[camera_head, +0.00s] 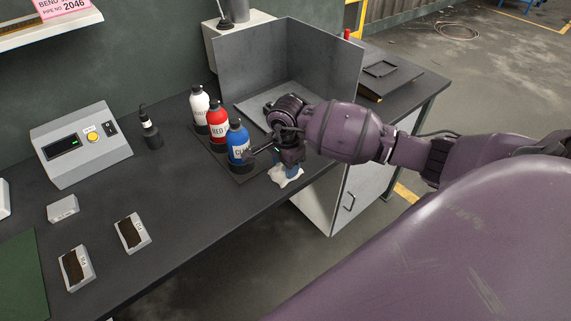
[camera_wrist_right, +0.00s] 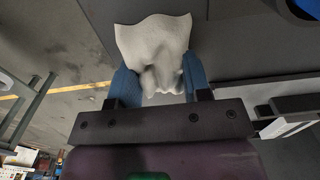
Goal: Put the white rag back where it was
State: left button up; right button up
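The white rag (camera_head: 284,176) is at the table's front edge, just right of the blue bottle. My right gripper (camera_head: 291,167) is above it, pointing down, with the rag at its blue fingertips. In the right wrist view the rag (camera_wrist_right: 155,40) is bunched between the two blue fingers (camera_wrist_right: 158,82) and spreads out beyond them. The fingers press on it from both sides. I cannot tell whether the rag's lower end touches the tabletop. My left gripper is not in view.
White (camera_head: 200,106), red (camera_head: 217,124) and blue (camera_head: 238,143) bottles stand on a dark tray close left of my right gripper. A grey screen (camera_head: 245,65) stands behind it. A control box (camera_head: 80,145) and small blocks (camera_head: 132,233) are at left. The front middle tabletop is clear.

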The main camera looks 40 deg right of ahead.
jog(key=o, duration=0.4)
jog(key=shift+o, duration=0.2)
